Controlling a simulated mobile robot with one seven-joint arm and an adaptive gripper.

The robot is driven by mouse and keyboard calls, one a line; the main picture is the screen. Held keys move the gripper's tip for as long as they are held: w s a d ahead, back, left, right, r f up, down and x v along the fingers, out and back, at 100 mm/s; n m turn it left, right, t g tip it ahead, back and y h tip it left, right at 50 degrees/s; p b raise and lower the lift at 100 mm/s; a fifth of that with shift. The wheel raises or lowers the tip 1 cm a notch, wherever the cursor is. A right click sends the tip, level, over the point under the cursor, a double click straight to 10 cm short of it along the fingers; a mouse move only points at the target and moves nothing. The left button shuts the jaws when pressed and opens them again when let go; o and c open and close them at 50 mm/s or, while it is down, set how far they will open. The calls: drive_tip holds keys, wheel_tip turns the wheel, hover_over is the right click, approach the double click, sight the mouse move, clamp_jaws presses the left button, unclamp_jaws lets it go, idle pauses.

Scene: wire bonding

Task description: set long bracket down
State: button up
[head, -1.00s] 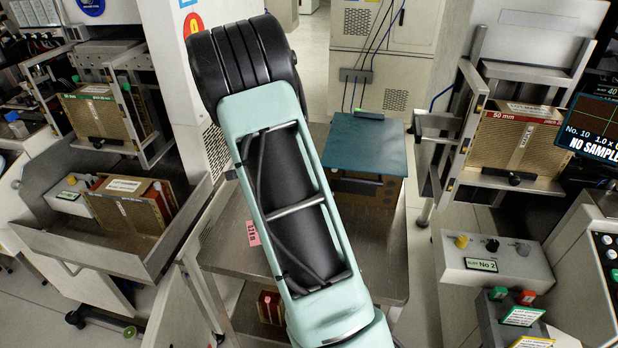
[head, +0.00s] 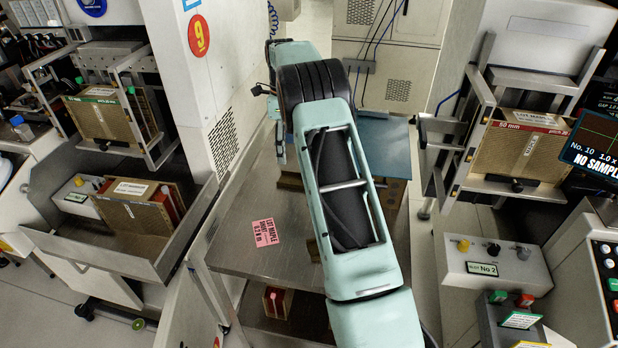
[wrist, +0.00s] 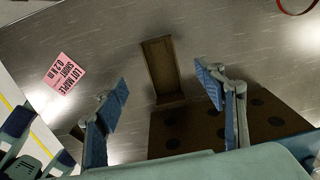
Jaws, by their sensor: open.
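A narrow brown channel-shaped piece, which I take to be the long bracket (wrist: 159,62), lies on the steel table top in the wrist view. My gripper (wrist: 162,88) is open, with its two blue-padded fingers on either side of the view and the piece seen between and beyond them. A gap shows between each finger and the piece, and neither pad grips it. Its near end meets a dark brown block with round holes (wrist: 215,125); I cannot tell whether they touch. In the head view my arm hides most of this area.
A pink lot label (head: 265,232) lies on the steel table (head: 235,258), also in the wrist view (wrist: 72,75). A teal plate (head: 385,145) tops a brown block at the back. Machines with magazines flank both sides.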

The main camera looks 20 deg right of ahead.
hover_over(285, 179)
drive_tip(key=f, duration=0.5)
drive_tip(key=shift+s+d+b, duration=0.35)
drive_tip(key=shift+s, duration=0.05)
drive_tip(key=f, duration=0.5)
drive_tip(key=shift+w+a+f+b, duration=0.3)
drive_tip(key=shift+f+b, duration=0.05)
drive_tip(key=c, duration=1.3)
drive_tip(key=shift+r, duration=0.2)
drive_tip(key=shift+c, duration=0.8)
